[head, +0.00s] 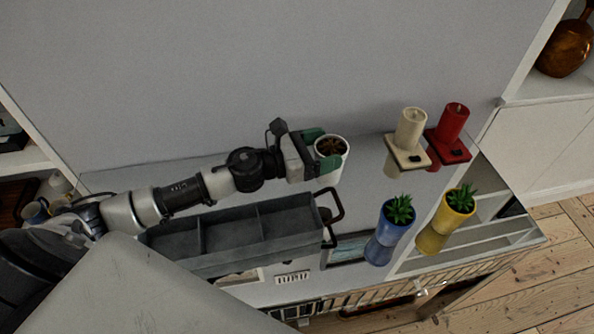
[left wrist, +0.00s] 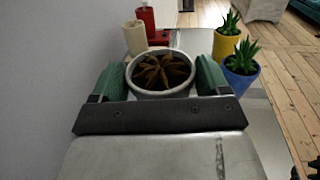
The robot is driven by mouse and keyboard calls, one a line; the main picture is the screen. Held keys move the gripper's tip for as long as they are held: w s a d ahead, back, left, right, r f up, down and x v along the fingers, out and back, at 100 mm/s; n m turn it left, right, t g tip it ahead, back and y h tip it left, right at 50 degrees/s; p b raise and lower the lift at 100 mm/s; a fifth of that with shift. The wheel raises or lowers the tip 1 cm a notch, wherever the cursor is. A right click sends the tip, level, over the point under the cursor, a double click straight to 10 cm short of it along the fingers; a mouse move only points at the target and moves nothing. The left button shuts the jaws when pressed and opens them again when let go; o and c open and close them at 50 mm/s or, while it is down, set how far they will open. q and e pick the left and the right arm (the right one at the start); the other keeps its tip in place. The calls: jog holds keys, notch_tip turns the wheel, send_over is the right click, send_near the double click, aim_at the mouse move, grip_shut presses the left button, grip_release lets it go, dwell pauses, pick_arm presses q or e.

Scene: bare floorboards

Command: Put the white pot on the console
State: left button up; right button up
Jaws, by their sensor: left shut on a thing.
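The white pot (head: 331,146) holds a brown, star-shaped dried plant. My left gripper (head: 320,147) is shut on it, with one green finger on each side of its rim. In the left wrist view the pot (left wrist: 160,87) sits between both green fingertips (left wrist: 156,80). The console (head: 345,200) is the long grey-topped unit along the wall, and the pot is over its top near the back. I cannot tell whether the pot's base touches the top. My right gripper is not in view.
A grey divided tray (head: 255,228) with a dark handle stands in front of my left arm. A cream candle (head: 411,130) and a red candle (head: 451,125) stand at the back right. A blue planter (head: 388,236) and a yellow planter (head: 445,226) stand nearer the front.

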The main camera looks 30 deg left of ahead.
pick_arm(q)
jog(key=a+f, duration=0.6)
jog(key=f, duration=0.2)
jog(key=shift+w+a, duration=0.3)
jog(key=shift+w, duration=0.05)
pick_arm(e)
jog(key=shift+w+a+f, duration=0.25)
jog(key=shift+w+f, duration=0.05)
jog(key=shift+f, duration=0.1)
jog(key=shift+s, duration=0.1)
pick_arm(q)
jog(key=shift+f+b, duration=0.1)
jog(key=shift+b, duration=0.2)
jog(key=o, duration=0.7)
jog(key=shift+f, duration=0.15)
jog(key=shift+c, duration=0.2)
jog(key=o, duration=0.4)
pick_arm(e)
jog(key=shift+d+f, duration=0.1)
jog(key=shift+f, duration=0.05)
